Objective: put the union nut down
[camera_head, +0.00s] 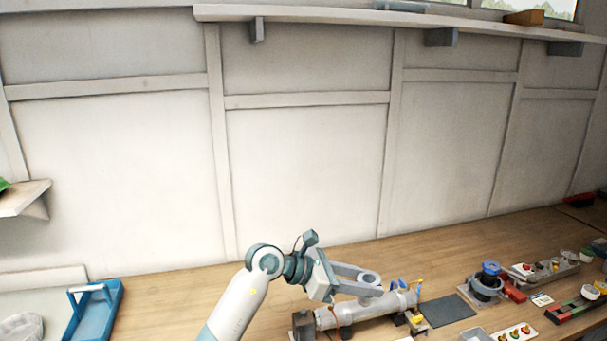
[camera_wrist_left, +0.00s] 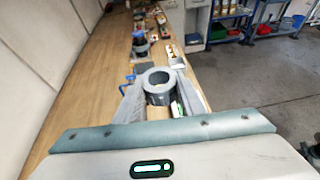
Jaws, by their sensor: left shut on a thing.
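The union nut (camera_wrist_left: 158,76) is a dark grey ring, seen in the left wrist view between the two fingers of my left gripper (camera_wrist_left: 160,92). My left gripper (camera_head: 366,281) also shows in the head view, shut on the nut (camera_head: 369,277), its fingers pointing right. The nut is held just above the grey cylindrical reactor body (camera_head: 352,312), which lies along the bench; the gap between them cannot be judged exactly. My right gripper is not in view.
A dark mat (camera_head: 447,311) lies on the wooden bench (camera_head: 420,255) right of the reactor. A dark pot with a blue part (camera_head: 487,285) stands beyond it. Small trays of coloured parts (camera_head: 514,333) lie to the right. A blue tray (camera_head: 96,312) is at the left.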

